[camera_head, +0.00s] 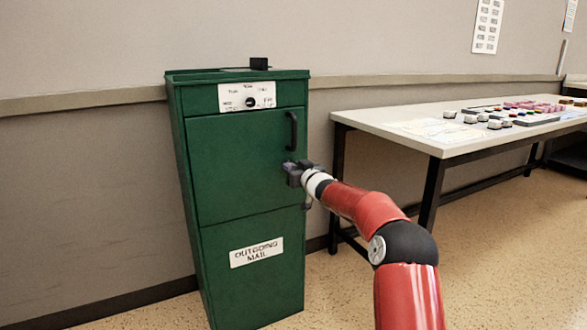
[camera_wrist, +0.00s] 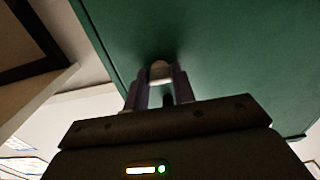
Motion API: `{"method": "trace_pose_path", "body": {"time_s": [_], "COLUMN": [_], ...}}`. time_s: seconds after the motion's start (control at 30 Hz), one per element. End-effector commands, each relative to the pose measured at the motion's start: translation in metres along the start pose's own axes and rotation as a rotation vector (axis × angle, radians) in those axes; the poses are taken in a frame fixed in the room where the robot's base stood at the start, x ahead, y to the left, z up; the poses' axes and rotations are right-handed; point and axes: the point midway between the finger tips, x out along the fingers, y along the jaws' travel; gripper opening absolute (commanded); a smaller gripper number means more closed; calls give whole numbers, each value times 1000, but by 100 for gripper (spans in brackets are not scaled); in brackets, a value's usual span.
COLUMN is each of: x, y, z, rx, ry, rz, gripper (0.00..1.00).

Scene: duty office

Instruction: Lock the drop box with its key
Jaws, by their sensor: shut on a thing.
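The green drop box (camera_head: 235,170) stands upright against the wall, with its door closed flush and an "outgoing mail" label on the lower front. My gripper (camera_head: 290,172) is at the right edge of the door, below the black handle (camera_head: 291,130). In the wrist view my gripper (camera_wrist: 160,92) is shut on a small pale piece (camera_wrist: 160,70), likely the key, right at the green face. The fingers hide most of this piece.
A dial panel (camera_head: 247,97) is on the top front of the box. A white table (camera_head: 430,135) with several small items stands to the right, its near corner close to my arm. The floor (camera_head: 500,270) at the lower right is clear.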

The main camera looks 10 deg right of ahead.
Motion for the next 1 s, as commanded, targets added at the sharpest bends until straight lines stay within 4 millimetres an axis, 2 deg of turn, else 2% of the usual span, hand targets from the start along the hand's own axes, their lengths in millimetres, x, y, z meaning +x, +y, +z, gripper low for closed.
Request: {"method": "trace_pose_path", "body": {"time_s": [0.27,0.47,1.0], "x": [0,0,0], "y": [0,-1,-1], "z": [0,0,1], "rx": [-39,-147,-643], "ry": [0,0,1], "rz": [0,0,-1], "gripper": [3,3,3]}}
